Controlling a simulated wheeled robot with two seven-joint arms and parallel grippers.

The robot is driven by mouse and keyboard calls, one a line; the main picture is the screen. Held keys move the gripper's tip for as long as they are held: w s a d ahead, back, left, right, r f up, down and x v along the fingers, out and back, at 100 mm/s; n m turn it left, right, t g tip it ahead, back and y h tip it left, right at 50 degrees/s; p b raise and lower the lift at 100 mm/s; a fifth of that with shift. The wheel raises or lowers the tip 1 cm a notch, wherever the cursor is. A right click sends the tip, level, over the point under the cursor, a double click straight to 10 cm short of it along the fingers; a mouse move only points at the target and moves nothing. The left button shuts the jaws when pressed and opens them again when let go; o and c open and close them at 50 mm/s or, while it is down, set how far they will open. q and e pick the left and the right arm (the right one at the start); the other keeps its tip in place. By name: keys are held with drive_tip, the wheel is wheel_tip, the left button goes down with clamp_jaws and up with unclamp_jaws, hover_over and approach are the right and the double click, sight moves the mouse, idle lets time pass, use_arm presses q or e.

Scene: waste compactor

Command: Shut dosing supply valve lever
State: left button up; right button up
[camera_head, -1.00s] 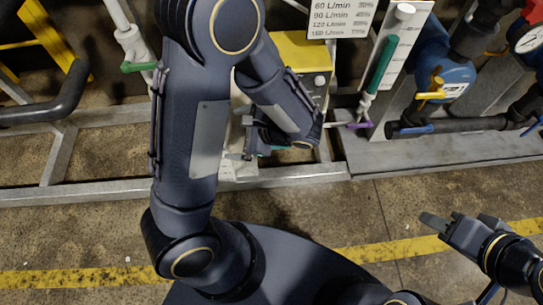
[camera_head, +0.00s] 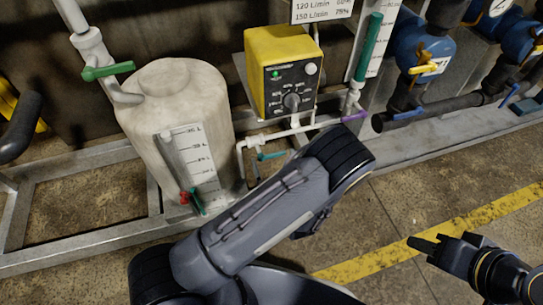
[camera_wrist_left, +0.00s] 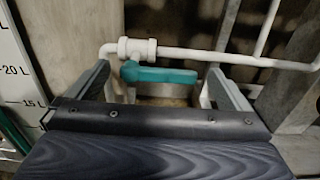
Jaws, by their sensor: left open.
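A teal valve lever (camera_wrist_left: 160,74) sits on a white valve body (camera_wrist_left: 137,48) in the left wrist view. It points right, roughly along the white pipe. In the head view the lever (camera_head: 270,156) is small, below the yellow dosing pump (camera_head: 283,70). My left gripper (camera_wrist_left: 158,69) is open, with one finger on each side of the lever in the wrist view; contact cannot be told. In the head view my left forearm hides that gripper. My right gripper (camera_head: 428,244) is over the floor at the right, far from the lever; its jaw opening is unclear.
A white tank (camera_head: 178,110) stands left of the pump, with a green lever (camera_head: 107,71) above and another green lever (camera_head: 196,203) low on its front. A purple lever (camera_head: 355,117) is right of the pump. A metal frame (camera_head: 80,240) runs along the floor. Floor at front right is clear.

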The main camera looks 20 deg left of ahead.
sight(273, 156)
use_arm(q)
drive_tip(key=shift+x, duration=1.55)
drive_tip(key=shift+s, duration=0.1)
drive_tip(key=c, duration=1.3)
